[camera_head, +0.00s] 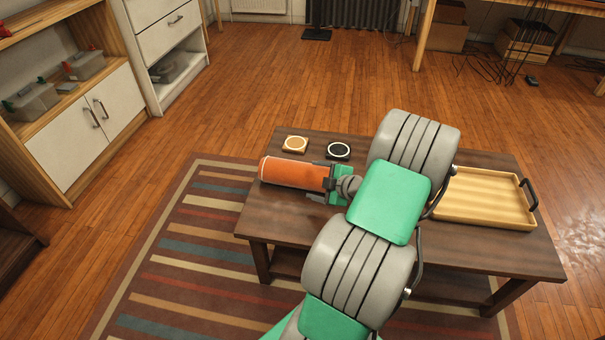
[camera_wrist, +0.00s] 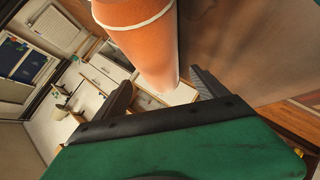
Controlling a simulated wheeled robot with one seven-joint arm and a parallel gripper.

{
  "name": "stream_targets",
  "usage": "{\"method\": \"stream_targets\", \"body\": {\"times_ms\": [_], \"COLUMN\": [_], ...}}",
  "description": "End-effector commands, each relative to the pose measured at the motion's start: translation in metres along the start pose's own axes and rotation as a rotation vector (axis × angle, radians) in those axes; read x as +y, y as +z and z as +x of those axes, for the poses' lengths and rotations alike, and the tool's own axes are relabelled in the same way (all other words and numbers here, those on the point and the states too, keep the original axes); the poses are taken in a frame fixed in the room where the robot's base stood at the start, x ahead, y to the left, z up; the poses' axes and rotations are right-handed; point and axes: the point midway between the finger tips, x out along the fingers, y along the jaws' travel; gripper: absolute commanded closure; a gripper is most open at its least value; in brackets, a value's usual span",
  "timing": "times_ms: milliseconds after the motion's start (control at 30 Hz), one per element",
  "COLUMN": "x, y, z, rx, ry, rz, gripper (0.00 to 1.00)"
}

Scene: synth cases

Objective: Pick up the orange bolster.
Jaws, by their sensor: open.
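The orange bolster (camera_head: 290,173) lies on its side near the left end of the low dark wooden table (camera_head: 440,249). My gripper (camera_head: 329,181) is at the bolster's right end, and my arm reaches in from the front. In the wrist view the bolster (camera_wrist: 148,45) runs down from the top edge, and its near end shows between the two dark fingers of my gripper (camera_wrist: 160,90). The fingers are spread apart. Whether either finger touches the bolster cannot be told.
A tan coaster (camera_head: 295,144) and a black coaster (camera_head: 339,151) lie behind the bolster. A light wooden tray (camera_head: 481,199) with dark handles sits at the table's right end. A striped rug (camera_head: 197,267) lies under the table. Cabinets stand at the left.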

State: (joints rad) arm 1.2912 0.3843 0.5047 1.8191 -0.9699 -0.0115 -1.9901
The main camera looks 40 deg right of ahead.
Motion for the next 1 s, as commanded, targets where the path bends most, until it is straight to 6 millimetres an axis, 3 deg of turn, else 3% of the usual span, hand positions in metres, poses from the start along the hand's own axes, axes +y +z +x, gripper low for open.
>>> {"method": "stream_targets", "body": {"times_ms": [500,733,1000], "x": [0.002,0.004,0.004], "y": [0.005,0.005,0.005], "z": [0.074,0.076,0.076], "rx": [0.001,-0.001,-0.001], "ry": [0.012,0.012,0.012], "rz": [-0.017,-0.014,-0.014], "gripper": [0.17,0.17,0.39]}}
